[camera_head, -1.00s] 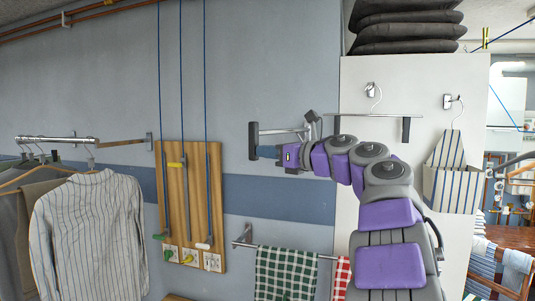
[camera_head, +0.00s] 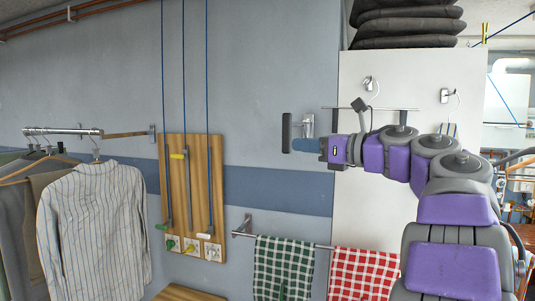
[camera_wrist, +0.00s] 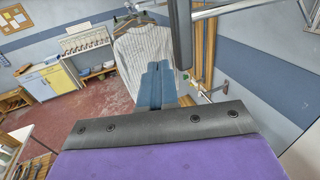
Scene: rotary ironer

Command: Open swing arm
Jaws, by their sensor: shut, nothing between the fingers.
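The swing arm is a metal wall-mounted rod with a dark upright end bar (camera_head: 287,132). Its bright wall bracket (camera_head: 308,126) sits just right of the bar in the head view, and the rod looks strongly foreshortened. My gripper (camera_head: 296,145), with blue fingers, is shut and empty, its tips at the lower part of the end bar. In the wrist view the closed fingers (camera_wrist: 155,85) point forward, with the dark bar (camera_wrist: 181,35) just above and to their right, and the metal rod (camera_wrist: 225,10) running right from it. I cannot tell whether they touch.
A wooden board (camera_head: 198,200) with blue cords hangs on the wall. Below are green (camera_head: 283,265) and red (camera_head: 365,270) checked towels on a bar. A white panel (camera_head: 390,75) lies behind my arm.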

